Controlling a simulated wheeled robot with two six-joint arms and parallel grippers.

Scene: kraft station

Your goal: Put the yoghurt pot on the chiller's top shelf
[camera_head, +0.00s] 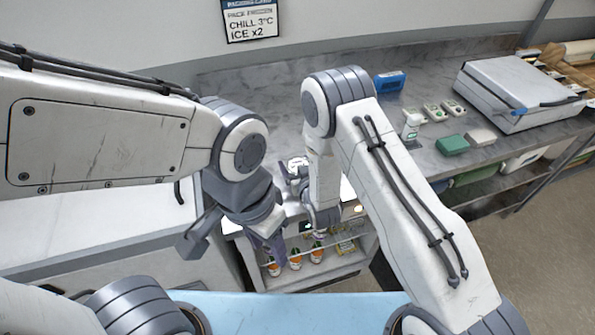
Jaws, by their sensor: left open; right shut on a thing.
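The chiller (367,262) is a white open-fronted cabinet below the counter, at the middle of the head view. I cannot tell whether either gripper touches the chiller.
The marble counter (430,165) runs behind my arms. A white unit (110,225) stands left of the chiller.

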